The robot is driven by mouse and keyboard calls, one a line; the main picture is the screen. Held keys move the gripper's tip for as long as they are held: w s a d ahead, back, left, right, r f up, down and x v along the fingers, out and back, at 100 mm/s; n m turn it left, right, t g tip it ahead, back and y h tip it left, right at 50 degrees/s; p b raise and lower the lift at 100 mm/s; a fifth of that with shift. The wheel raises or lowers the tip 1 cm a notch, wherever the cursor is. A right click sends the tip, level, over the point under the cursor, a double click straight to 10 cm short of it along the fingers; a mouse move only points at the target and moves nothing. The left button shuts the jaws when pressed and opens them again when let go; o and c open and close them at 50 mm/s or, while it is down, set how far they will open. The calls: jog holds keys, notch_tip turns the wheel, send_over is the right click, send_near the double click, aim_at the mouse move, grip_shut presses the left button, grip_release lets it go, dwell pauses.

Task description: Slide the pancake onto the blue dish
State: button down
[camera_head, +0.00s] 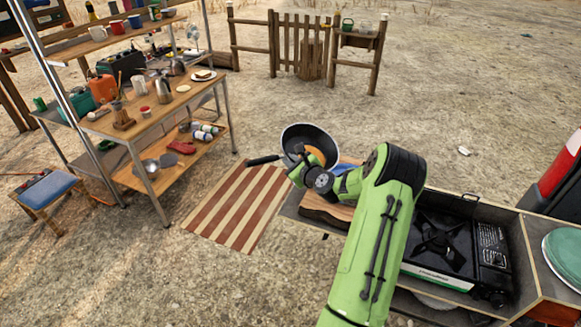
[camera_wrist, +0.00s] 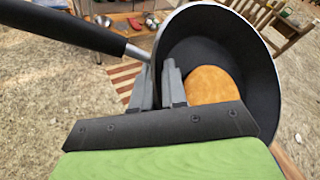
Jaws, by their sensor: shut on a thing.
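My gripper (camera_wrist: 160,80) is shut on the dark frying pan (camera_wrist: 250,75) at its rim, near where the black handle (camera_wrist: 70,25) joins. The pan (camera_head: 305,132) is held up in the air, above the ground and beside the wooden board, in the head view. It looks tilted. The golden-brown pancake (camera_wrist: 208,84) lies inside the pan, toward its lower side; an orange edge of it (camera_head: 316,152) shows in the head view. A small blue patch (camera_head: 343,168) shows beside my wrist, mostly hidden by my arm; I cannot tell surely whether it is the blue dish.
A wooden board (camera_head: 325,212) lies beneath my arm. A camping stove (camera_head: 440,245) stands at the right in the tailgate unit, with a green plate (camera_head: 566,252) beyond it. A cluttered wooden shelf table (camera_head: 150,110) is at the left. A striped mat (camera_head: 237,207) lies on open ground.

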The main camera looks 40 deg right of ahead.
jog(key=shift+s+r+m+t+b, duration=0.15)
jog(key=shift+m+t+b, duration=0.65)
jog(key=shift+b, duration=1.7)
jog(key=shift+s+d+r+t+b, duration=0.1)
jog(key=shift+r+t+b, duration=0.05)
jog(key=shift+t+b, duration=0.3)
jog(key=s+m+t+b, duration=0.1)
jog(key=b, duration=0.2)
jog(key=s+r+t+b, duration=0.1)
jog(key=b, duration=0.3)
jog(key=shift+d+r+m+t+h, duration=0.25)
jog(key=shift+d+r+m+h, duration=0.05)
jog(key=shift+d+m+h, duration=0.1)
jog(key=s+r+m+t+h+b, duration=0.1)
jog(key=b, duration=0.2)
jog(key=s+m+t+b, duration=0.1)
jog(key=b, duration=0.3)
jog(key=shift+d+r+m+t+h, duration=0.3)
jog(key=shift+d+r+m+h, duration=0.05)
jog(key=shift+m+h, duration=0.05)
jog(key=shift+s+r+m+h+b, duration=0.1)
jog(key=shift+r+m+h+b, duration=0.15)
jog(key=shift+m+h+b, duration=0.2)
jog(key=shift+w+a+r+m+t+h, duration=0.15)
jog(key=shift+r+m+t+h, duration=0.2)
jog(key=shift+r+m+h, duration=0.25)
jog(key=shift+w+d+r+m+t+h, duration=0.1)
jog(key=shift+r+m+t+h, duration=0.3)
jog(key=shift+m+h, duration=0.2)
